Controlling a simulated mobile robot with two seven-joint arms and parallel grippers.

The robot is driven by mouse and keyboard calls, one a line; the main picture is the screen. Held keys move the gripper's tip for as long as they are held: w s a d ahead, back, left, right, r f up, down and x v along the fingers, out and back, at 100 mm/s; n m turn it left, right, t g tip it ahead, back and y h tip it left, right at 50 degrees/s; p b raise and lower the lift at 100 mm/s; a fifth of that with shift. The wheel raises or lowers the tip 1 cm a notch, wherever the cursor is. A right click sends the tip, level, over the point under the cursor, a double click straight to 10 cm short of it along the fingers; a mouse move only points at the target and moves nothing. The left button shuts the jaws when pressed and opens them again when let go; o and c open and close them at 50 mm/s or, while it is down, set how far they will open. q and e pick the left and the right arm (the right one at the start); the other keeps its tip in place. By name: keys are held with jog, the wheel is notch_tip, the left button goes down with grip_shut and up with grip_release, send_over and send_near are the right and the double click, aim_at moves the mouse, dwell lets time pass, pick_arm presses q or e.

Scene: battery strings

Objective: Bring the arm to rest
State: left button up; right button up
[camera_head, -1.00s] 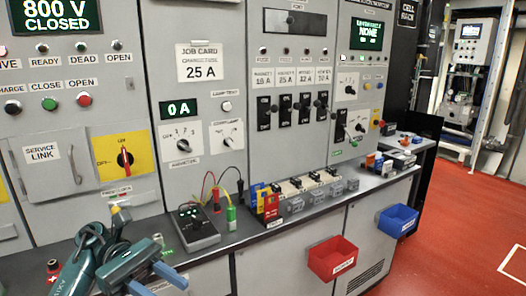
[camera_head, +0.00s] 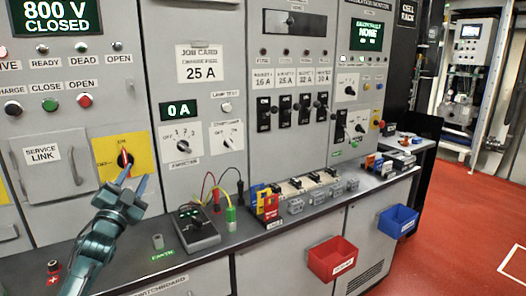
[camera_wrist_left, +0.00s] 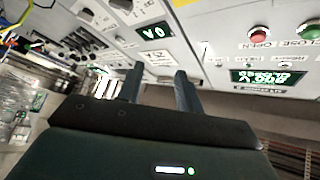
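My left arm comes in from the lower left in the head view. My left gripper (camera_head: 133,180) points up toward the panel, with its two blue fingers apart and nothing between them. It is in front of and just below the yellow plate (camera_head: 138,145) with the red rotary switch (camera_head: 125,158); I cannot tell whether a finger touches the plate. In the left wrist view the gripper (camera_wrist_left: 160,74) also shows two spread, empty fingers, with the panel beyond. My right gripper is not in view.
Below the panel is a grey bench (camera_head: 130,270) with a handheld tester (camera_head: 190,230) and its leads. A row of grey blocks (camera_head: 310,190) stands farther right. A red bin (camera_head: 332,258) and a blue bin (camera_head: 398,220) hang from the bench front.

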pick_arm(q)
notch_tip(320, 180, down, 10)
jog(key=a+n+g+y, duration=0.3)
jog(key=n+g, duration=0.2)
jog(key=n, duration=0.3)
jog(key=s+d+f, duration=0.2)
jog(key=f, duration=0.2)
jog(key=s+d+f+g+h, duration=0.1)
jog(key=s+d+f, duration=0.2)
jog(key=f, duration=0.1)
jog(key=s+d+f+m+g, duration=0.1)
jog(key=s+d+f, duration=0.1)
jog(key=s+f, duration=0.1)
jog(key=shift+d+f+h, duration=0.2)
jog(key=shift+f+h, duration=0.1)
jog(key=shift+f, duration=0.45)
jog(key=s+d+f+g+h, duration=0.1)
jog(key=s+d+f, duration=0.3)
jog(key=s, duration=0.6)
jog(key=s+d+f+g+h, duration=0.1)
jog(key=s+d+f, duration=0.3)
jog(key=s, duration=0.6)
jog(key=s+d+f+g+h, duration=0.1)
jog(key=s+d+f, duration=0.3)
jog(key=s, duration=0.6)
jog(key=shift+s+d+f+n+g, duration=0.15)
jog(key=shift+d+n+g, duration=0.15)
jog(key=shift+d+g, duration=0.55)
